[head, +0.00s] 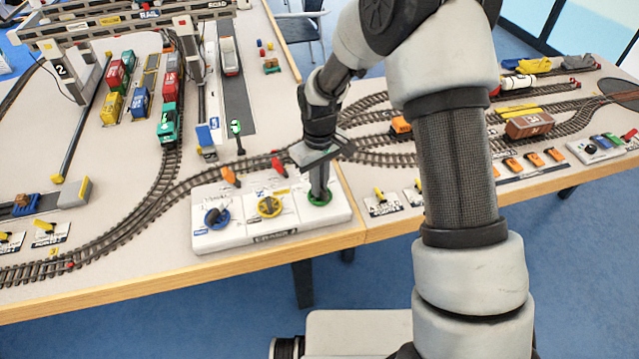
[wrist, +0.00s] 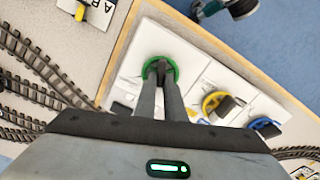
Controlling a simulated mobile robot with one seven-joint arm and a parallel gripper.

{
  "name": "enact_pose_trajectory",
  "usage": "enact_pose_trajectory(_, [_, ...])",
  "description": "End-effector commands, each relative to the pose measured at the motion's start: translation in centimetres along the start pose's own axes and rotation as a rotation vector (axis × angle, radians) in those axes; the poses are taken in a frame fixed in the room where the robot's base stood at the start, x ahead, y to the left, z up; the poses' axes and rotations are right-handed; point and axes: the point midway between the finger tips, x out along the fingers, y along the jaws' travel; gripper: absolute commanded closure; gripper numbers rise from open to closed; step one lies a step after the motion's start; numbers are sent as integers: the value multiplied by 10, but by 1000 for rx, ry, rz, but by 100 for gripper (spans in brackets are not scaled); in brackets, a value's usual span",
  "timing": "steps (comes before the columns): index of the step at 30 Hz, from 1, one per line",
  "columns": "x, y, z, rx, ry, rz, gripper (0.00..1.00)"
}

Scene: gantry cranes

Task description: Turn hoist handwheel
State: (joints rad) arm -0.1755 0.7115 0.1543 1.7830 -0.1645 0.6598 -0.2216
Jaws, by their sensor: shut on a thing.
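A white control panel (head: 296,205) near the table's front edge carries three round handwheels: blue (head: 217,220), yellow (head: 270,206) and green (head: 327,200). I cannot read which one is labelled hoist. My gripper (head: 319,193) points down and is shut on the middle of the green handwheel, partly hiding it. In the wrist view the fingertips (wrist: 160,70) meet at the dark centre of the green ring (wrist: 176,71). The yellow wheel (wrist: 216,98) and blue wheel (wrist: 263,124) lie to its right there, apart from my gripper.
A green signal-like post (head: 236,130) stands farther back. Model tracks (head: 145,205) curve around the panel. Small containers (head: 113,75) and wagons (head: 527,124) stand farther off. The wooden table edge (head: 185,281) is in front.

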Motion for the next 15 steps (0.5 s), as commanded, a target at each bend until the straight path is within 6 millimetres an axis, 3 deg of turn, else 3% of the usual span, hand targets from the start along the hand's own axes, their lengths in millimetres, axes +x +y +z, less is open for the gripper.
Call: enact_pose_trajectory(15, [-2, -1, 0, -403, 2, 0, 100])
